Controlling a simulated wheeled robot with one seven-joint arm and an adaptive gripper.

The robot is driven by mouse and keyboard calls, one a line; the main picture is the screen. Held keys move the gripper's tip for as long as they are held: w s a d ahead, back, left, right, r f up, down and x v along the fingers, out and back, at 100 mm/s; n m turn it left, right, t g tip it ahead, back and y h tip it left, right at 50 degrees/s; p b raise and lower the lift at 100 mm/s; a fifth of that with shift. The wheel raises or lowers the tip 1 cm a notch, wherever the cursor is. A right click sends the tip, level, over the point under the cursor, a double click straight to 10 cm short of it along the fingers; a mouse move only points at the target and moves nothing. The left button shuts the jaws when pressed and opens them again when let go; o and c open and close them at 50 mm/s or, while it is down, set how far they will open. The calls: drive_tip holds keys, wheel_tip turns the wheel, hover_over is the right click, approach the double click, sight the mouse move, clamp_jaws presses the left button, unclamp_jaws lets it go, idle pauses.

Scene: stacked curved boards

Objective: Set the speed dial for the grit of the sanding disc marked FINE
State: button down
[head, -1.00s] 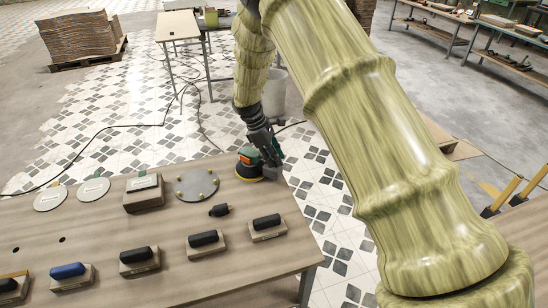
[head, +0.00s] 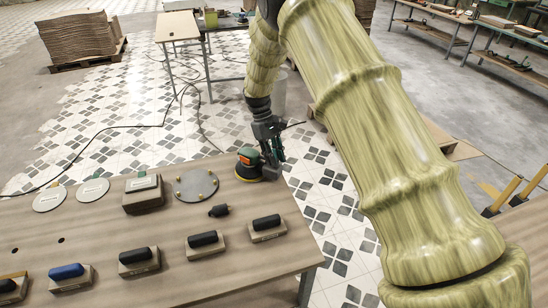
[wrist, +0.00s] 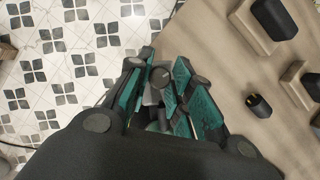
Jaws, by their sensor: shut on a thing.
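The sander (head: 247,164), orange and dark green with a yellow base, stands at the table's right end. My gripper (head: 271,163) is upright against its right side. In the wrist view, the teal fingers of my gripper (wrist: 163,80) are closed around a small grey round knob with a pale line, which looks like the speed dial (wrist: 160,76). Its scale cannot be read.
A block with a pale card (head: 143,193) and a round grey plate with brass studs (head: 197,184) lie left of the sander. A small dark plug-like piece (head: 219,211) lies in front. Several blocks with black or blue tops line the near side of the wooden table (head: 190,272).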

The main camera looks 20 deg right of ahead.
drive_tip(key=shift+m, duration=0.3)
drive_tip(key=c, duration=1.3)
unclamp_jaws()
drive_tip(key=shift+o, duration=0.2)
drive_tip(key=v, duration=1.2)
drive_tip(key=shift+d, duration=0.15)
drive_tip(key=shift+w, duration=0.1)
